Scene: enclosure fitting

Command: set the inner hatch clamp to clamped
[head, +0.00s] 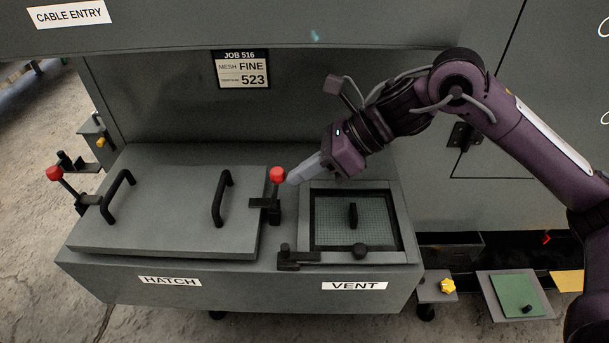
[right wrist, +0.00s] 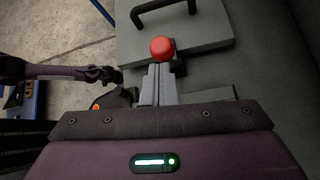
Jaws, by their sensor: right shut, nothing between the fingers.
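The inner hatch clamp (head: 274,207) stands at the right edge of the hatch lid (head: 180,235), beside the vent. Its lever is upright with a red knob (head: 277,174) on top, and its black bar reaches left to the lid's edge. My right gripper (head: 292,181) is shut and empty, with its tips close to the knob's right side. In the right wrist view the red knob (right wrist: 162,48) shows just beyond the closed fingers (right wrist: 158,74). I cannot tell whether they touch. My left gripper cannot be made out.
The outer clamp (head: 72,190) at the lid's left edge has its red-knobbed lever leaning left. Two black handles (head: 222,198) stand on the lid. The vent (head: 352,222) with a mesh panel lies right of the clamp. The enclosure wall (head: 160,100) rises behind.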

